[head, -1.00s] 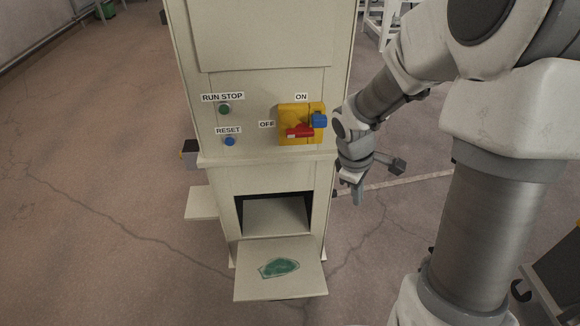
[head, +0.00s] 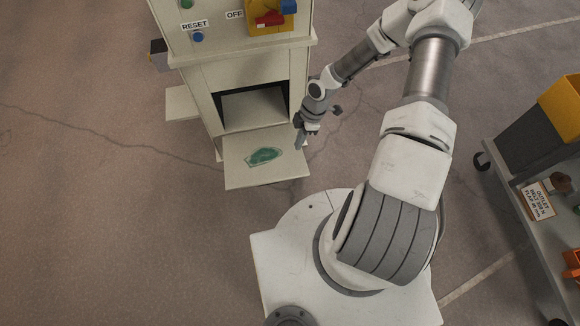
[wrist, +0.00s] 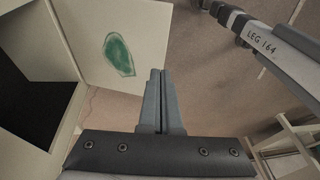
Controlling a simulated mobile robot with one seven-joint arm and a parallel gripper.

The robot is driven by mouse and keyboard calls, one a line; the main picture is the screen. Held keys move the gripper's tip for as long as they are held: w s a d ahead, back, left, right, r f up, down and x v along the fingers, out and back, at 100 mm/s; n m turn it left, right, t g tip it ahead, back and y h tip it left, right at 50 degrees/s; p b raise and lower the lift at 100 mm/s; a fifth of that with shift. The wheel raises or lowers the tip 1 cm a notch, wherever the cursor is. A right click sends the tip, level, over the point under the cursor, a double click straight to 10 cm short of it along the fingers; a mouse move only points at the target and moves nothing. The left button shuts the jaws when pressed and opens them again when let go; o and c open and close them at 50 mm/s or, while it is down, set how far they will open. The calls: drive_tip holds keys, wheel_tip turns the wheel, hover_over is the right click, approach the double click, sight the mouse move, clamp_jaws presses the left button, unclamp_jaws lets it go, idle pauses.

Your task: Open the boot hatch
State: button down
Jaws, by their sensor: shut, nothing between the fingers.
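The boot hatch appears to be the cream flap (head: 240,174) low on the front of the cream cabinet. It is folded down and sticks out below a dark rectangular opening (head: 252,106). A green patch (head: 264,156) lies on its face. My gripper (head: 298,145) is shut and empty, at the right edge of the flap in the head view. In the wrist view, my gripper (wrist: 155,75) points past the edge of the flap (wrist: 150,20), with the opening (wrist: 30,95) to the left. I cannot tell whether the fingertips touch the flap.
The cabinet (head: 205,70) carries a blue RESET button (head: 198,37) and a yellow switch (head: 272,20) above the opening. A grey cart (head: 530,172) with a yellow bin (head: 562,105) stands at the right. The floor left of the cabinet is largely clear.

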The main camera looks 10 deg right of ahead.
drive_tip(key=f, duration=0.1)
drive_tip(key=b, duration=0.4)
hover_over(286, 177)
drive_tip(key=w+d, duration=0.1)
drive_tip(key=d, duration=0.1)
drive_tip(key=f, duration=1.1)
drive_tip(key=shift+a+f, duration=0.2)
drive_tip(key=shift+f, duration=0.1)
drive_tip(key=shift+s+f, duration=0.25)
drive_tip(key=shift+f, duration=0.5)
